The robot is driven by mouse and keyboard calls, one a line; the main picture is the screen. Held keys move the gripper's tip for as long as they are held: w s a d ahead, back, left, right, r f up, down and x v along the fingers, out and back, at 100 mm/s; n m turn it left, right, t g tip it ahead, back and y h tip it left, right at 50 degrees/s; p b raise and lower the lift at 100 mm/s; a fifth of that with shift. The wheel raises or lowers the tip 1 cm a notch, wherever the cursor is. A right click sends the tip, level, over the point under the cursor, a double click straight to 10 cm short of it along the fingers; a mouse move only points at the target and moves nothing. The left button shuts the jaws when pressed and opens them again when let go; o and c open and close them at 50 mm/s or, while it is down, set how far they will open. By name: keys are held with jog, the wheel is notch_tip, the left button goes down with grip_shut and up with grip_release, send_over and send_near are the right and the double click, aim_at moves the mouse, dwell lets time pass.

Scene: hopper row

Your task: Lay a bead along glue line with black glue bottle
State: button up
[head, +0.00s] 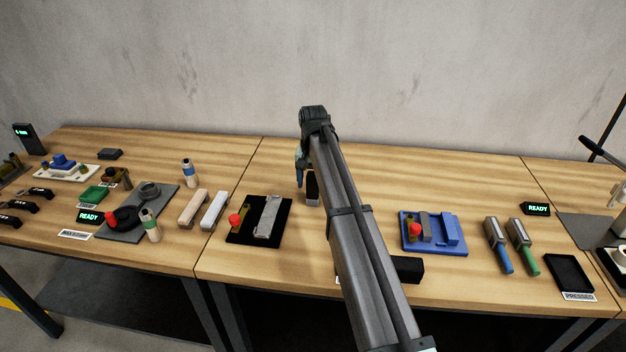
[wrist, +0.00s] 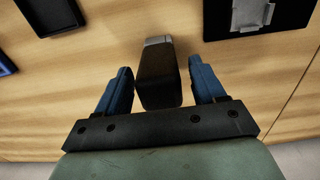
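A black block-like item with a grey end, apparently the black glue bottle (wrist: 158,78), lies between my gripper's (wrist: 160,66) two blue fingers in the wrist view. The fingers are spread, with a narrow gap on each side of it. In the head view the black bottle (head: 312,190) shows at the middle of the table, just right of my gripper (head: 300,178), partly hidden by my arm. A black board (head: 240,237) with a grey plate (head: 268,216) lies to its left. I cannot make out a glue line on any surface.
A blue fixture (head: 455,244) and two handled tools (head: 497,245) (head: 522,245) lie to the right. Two pale bars (head: 193,208) (head: 214,210) and a bottle (head: 190,173) stand left. Bare wood surrounds the black bottle.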

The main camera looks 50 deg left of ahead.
jog(key=c, duration=0.9)
jog(key=o, duration=0.7)
jog(key=shift+o, duration=0.2)
jog(key=shift+r, duration=0.1)
jog(key=shift+c, duration=0.3)
jog(key=c, duration=0.8)
jog(key=shift+r, duration=0.1)
